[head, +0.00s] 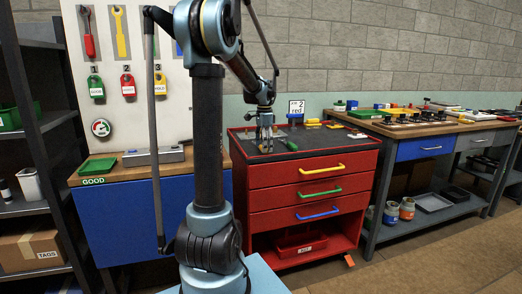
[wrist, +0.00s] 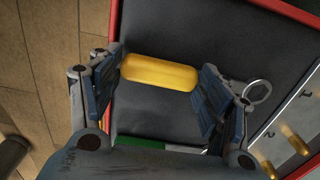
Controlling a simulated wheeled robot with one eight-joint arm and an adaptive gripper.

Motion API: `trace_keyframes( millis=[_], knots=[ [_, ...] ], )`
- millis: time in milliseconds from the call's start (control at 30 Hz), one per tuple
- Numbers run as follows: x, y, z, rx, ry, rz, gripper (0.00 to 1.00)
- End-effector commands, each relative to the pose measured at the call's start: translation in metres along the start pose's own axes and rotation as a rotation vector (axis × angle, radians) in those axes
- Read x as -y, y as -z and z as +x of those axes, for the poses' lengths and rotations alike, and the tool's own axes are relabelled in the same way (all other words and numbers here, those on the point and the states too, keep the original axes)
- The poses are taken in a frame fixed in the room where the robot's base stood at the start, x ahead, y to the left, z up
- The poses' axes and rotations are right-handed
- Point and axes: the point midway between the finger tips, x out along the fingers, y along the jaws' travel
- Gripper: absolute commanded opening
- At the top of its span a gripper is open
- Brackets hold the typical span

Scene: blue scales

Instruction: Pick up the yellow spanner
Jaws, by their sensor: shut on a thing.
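A yellow rounded handle (wrist: 158,72), which looks like the yellow spanner's grip, lies lengthwise between the fingers of my gripper (wrist: 160,86) in the wrist view. My gripper is shut on it, with a finger at each end. A grey metal ring (wrist: 257,90) shows beyond the right finger; the finger hides whether it joins the handle. In the head view my gripper (head: 265,133) is low over the dark top of the red tool chest, and the handle cannot be made out there. A yellow spanner shape (head: 121,33) is on the wall board.
The red tool chest (head: 295,174) has a raised red rim. A small sign reading "2 red" (head: 297,108) stands at its back, near small yellow items (head: 313,122). A green strip (wrist: 140,142) lies below the handle in the wrist view. A workbench (head: 400,127) with several items stands right.

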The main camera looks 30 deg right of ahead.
Motion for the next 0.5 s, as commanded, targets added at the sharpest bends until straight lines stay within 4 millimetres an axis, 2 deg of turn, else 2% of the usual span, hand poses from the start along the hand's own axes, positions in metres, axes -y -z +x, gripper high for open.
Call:
trace_keyframes(
  millis=[133, 233, 500],
  knots=[
    [0.000, 0.000, -0.004, 0.000, 0.001, 0.000, 0.42],
    [0.000, 0.000, -0.015, 0.000, 0.000, 0.000, 0.42],
    [0.000, 0.000, -0.062, 0.000, 0.000, 0.000, 0.42]
  ],
)
